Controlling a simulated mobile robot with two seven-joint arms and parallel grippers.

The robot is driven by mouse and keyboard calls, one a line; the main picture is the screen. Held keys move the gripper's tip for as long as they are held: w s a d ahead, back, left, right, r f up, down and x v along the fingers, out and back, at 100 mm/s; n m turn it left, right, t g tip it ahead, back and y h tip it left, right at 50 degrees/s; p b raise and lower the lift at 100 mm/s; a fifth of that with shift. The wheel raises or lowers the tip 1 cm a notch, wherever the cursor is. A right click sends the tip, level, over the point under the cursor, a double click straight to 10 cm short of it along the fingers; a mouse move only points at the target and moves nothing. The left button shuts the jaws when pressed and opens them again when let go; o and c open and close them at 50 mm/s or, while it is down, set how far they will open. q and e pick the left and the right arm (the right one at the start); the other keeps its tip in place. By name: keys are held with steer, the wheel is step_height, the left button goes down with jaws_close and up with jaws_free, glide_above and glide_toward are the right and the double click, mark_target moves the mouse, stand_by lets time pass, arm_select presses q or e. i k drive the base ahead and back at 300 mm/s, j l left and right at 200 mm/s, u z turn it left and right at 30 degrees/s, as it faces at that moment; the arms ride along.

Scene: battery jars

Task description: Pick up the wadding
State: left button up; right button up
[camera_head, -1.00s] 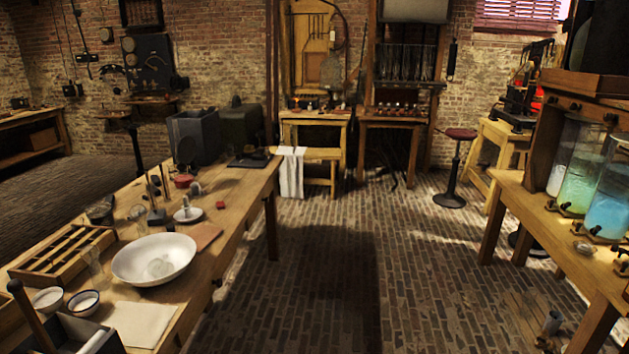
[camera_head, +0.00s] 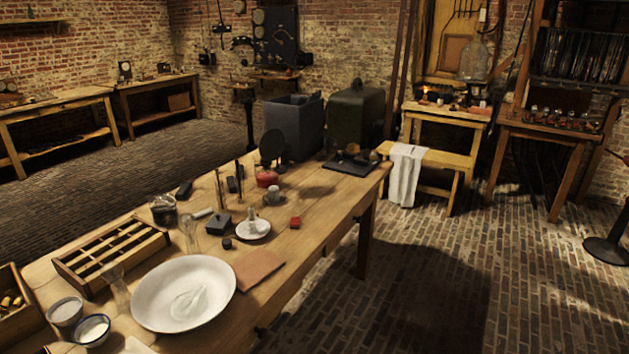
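I cannot tell for sure which thing is the wadding. A wide white bowl (camera_head: 150,318) stands on the near part of the wooden table (camera_head: 322,205), with a pale, partly clear thing (camera_head: 188,302) lying in it. Two small cups stand left of the bowl: one with a greyish filling (camera_head: 65,311), the other with a white filling (camera_head: 92,328). A white saucer (camera_head: 262,234) further back carries a small pale object (camera_head: 252,222). Neither of my grippers is in view.
A slotted wooden tray (camera_head: 112,258) lies left of the bowl, beside thin glass vessels (camera_head: 190,235). A brown sheet (camera_head: 258,269) lies right of the bowl. Dark boxes (camera_head: 357,117) stand at the table's far end. Brick floor (camera_head: 440,280) right of the table is clear.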

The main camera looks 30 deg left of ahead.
mark_target(274, 194)
steer(key=i+u, duration=0.2)
steer(key=i, duration=0.2)
steer(key=i+l+u, duration=0.25)
steer(key=i, duration=0.15)
steer(key=i+l+u, duration=0.2)
steer(key=i, duration=0.2)
steer(key=i+l+u, duration=0.7)
